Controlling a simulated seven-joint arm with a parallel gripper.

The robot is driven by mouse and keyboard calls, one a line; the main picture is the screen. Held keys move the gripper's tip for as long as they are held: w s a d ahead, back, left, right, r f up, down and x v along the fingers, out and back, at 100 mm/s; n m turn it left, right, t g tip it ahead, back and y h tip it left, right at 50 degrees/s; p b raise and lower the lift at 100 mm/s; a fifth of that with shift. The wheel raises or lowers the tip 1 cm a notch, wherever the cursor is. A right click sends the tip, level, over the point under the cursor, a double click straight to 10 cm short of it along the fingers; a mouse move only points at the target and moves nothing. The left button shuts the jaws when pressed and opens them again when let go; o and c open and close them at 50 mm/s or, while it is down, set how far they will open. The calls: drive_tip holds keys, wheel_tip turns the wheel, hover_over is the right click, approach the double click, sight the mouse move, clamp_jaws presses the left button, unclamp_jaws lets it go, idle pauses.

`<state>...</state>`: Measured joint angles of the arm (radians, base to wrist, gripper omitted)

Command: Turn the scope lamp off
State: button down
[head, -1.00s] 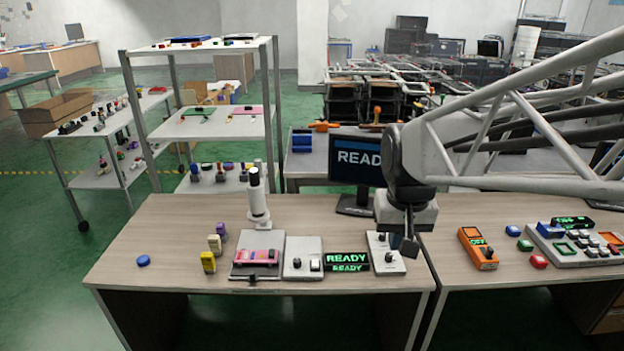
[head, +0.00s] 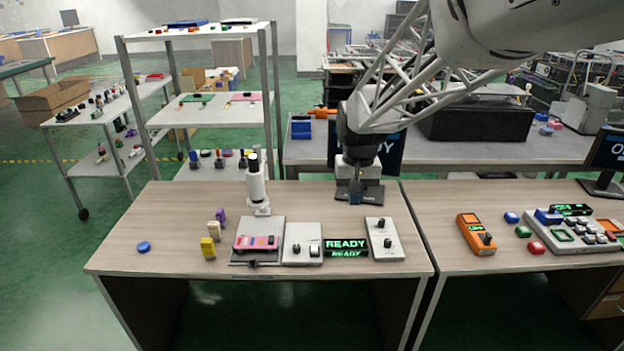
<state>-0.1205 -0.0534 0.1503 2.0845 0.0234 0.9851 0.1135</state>
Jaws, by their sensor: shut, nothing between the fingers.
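A white scope (head: 257,188) with a black top stands upright at the back of the near table. In front of it is a grey base plate (head: 243,258) carrying a pink-red slide-like strip (head: 257,242). A grey control box (head: 293,258) with dark knobs sits to its right. Which control belongs to the lamp, and whether the lamp is lit, I cannot tell. My gripper (head: 355,198) is shut and empty, pointing down above the table's back edge, behind the READY display.
Yellow, cream and purple pieces (head: 209,247) stand left of the base plate, and a blue disc (head: 143,247) lies farther left. The right table holds an orange handheld device (head: 476,234) and a button console (head: 572,246). A monitor (head: 388,158) stands behind my gripper.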

drive_tip(key=w+a+f, duration=0.4)
drive_tip(key=w+f, duration=0.2)
drive_tip(key=w, duration=0.3)
drive_tip(key=g, duration=0.2)
hover_over(315, 250)
drive_tip(key=w, duration=0.3)
drive_tip(key=w+x, duration=0.2)
drive_tip(key=x, duration=0.6)
drive_tip(key=shift+f, duration=0.4)
drive_tip(key=shift+s+f, duration=0.1)
drive_tip(key=x, duration=1.3)
drive_tip(key=shift+d+f, duration=0.2)
drive_tip(key=shift+f, duration=0.25)
